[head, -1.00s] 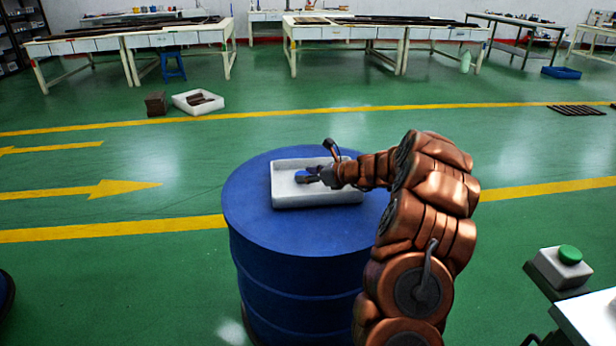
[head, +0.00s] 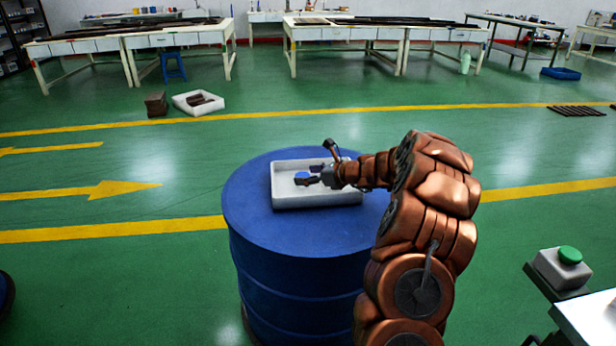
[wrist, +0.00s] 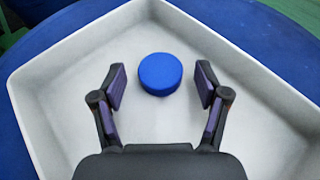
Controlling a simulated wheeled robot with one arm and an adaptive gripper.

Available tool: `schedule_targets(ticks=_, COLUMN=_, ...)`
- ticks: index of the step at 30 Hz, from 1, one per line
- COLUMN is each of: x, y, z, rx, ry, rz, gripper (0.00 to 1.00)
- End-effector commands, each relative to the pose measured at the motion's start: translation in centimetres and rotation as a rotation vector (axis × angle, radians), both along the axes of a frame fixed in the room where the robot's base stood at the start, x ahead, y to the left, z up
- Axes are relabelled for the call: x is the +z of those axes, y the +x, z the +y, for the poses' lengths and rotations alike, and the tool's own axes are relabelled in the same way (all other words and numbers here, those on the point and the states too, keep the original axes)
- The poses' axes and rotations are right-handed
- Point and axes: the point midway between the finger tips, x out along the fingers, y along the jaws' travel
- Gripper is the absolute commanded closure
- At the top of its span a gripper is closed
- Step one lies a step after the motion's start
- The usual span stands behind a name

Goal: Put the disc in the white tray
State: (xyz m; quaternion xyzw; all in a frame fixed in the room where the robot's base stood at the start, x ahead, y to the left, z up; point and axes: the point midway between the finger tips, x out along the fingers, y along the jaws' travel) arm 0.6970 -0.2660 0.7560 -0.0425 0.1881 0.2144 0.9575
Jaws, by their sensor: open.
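The blue disc (wrist: 160,74) lies flat on the floor of the white tray (wrist: 62,82) in the wrist view, just beyond and between my fingertips. My gripper (wrist: 160,88) is open, with a finger on each side and a gap between each finger and the disc. In the head view the white tray (head: 318,199) sits on a blue drum, with my gripper (head: 312,175) over it. The disc (head: 302,175) shows there partly behind my fingers.
The blue drum (head: 250,215) stands in open green floor. A green button box (head: 563,268) is at the lower right. Another white tray (head: 190,108) with brown pieces lies on the floor farther back, beside a brown block (head: 156,104). Tables line the back.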

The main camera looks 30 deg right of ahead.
Motion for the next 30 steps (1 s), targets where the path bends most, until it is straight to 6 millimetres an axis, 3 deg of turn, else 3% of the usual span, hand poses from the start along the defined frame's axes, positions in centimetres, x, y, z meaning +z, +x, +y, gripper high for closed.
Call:
schedule_targets(ticks=18, x=4.0, y=-8.7, z=-4.2, rx=-0.002, ry=0.0, rz=0.0, gripper=0.26)
schedule_targets(ticks=30, x=4.5, y=-10.0, z=-4.6, rx=0.002, ry=-0.003, rz=0.0, gripper=0.26)
